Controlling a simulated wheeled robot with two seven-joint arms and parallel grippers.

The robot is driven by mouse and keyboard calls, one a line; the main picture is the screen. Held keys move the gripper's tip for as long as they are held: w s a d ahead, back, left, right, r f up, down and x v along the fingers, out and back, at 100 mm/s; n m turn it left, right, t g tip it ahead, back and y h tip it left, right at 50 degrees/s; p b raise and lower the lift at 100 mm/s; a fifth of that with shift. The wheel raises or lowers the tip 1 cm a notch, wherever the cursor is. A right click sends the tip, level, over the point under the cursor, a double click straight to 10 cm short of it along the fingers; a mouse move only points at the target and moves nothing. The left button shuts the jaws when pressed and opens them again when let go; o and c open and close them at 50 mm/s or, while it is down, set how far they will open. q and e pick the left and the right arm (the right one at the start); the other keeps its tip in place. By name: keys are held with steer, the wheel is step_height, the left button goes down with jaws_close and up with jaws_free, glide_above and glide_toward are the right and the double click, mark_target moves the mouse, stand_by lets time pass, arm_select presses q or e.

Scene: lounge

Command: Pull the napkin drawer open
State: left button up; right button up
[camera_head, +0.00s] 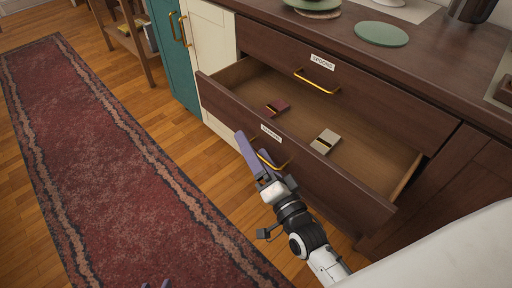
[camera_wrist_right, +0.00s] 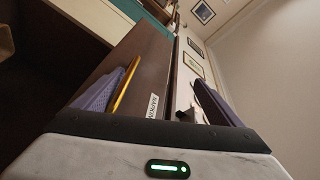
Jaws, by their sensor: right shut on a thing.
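The napkin drawer (camera_head: 345,190) is the lower dark wood drawer and stands well out from the cabinet. Its white label (camera_head: 271,133) also shows in the right wrist view (camera_wrist_right: 152,105). My right gripper (camera_head: 257,155) is at its front, shut on the gold handle (camera_head: 284,167); purple fingers partly hide the handle. In the right wrist view the handle (camera_wrist_right: 125,84) runs beside the left-hand finger. Inside the drawer lie a dark red item (camera_head: 278,107) and a beige item (camera_head: 326,141). Only the fingertips of my left gripper (camera_head: 157,285) show at the bottom edge.
The closed spoon drawer (camera_head: 370,97) with a gold handle is above. A green plate (camera_head: 381,34) lies on the countertop. Teal (camera_head: 172,55) and cream (camera_head: 212,65) cabinet doors are to the left. A red rug (camera_head: 110,165) covers the floor in front, which is clear.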

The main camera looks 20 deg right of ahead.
steer(key=shift+s+d+r, duration=0.2)
steer(key=shift+s+r, duration=0.05)
steer(key=shift+s, duration=0.2)
steer(key=shift+s+d+r, duration=0.15)
steer(key=shift+s+r, duration=0.05)
steer(key=shift+s, duration=0.2)
steer(key=shift+c, duration=0.9)
steer(key=shift+s+d+f+p, duration=0.1)
steer(key=shift+s+f+p, duration=0.15)
steer(key=shift+s, duration=0.8)
steer(key=shift+s+d+f+p, duration=0.1)
steer(key=shift+s+f+p, duration=0.1)
steer(key=shift+s, duration=0.85)
steer(key=shift+s+f+p, duration=0.25)
steer(key=shift+s, duration=0.8)
steer(key=c, duration=1.2)
steer(key=shift+s+f, duration=0.15)
steer(key=shift+s, duration=0.45)
steer(key=shift+c, duration=0.3)
steer(key=shift+s+a+f, duration=0.1)
steer(key=shift+s+f, duration=0.05)
steer(key=shift+s, duration=0.45)
steer(key=shift+s+f, duration=0.15)
steer(key=shift+s, duration=0.45)
steer(key=shift+p, duration=0.3)
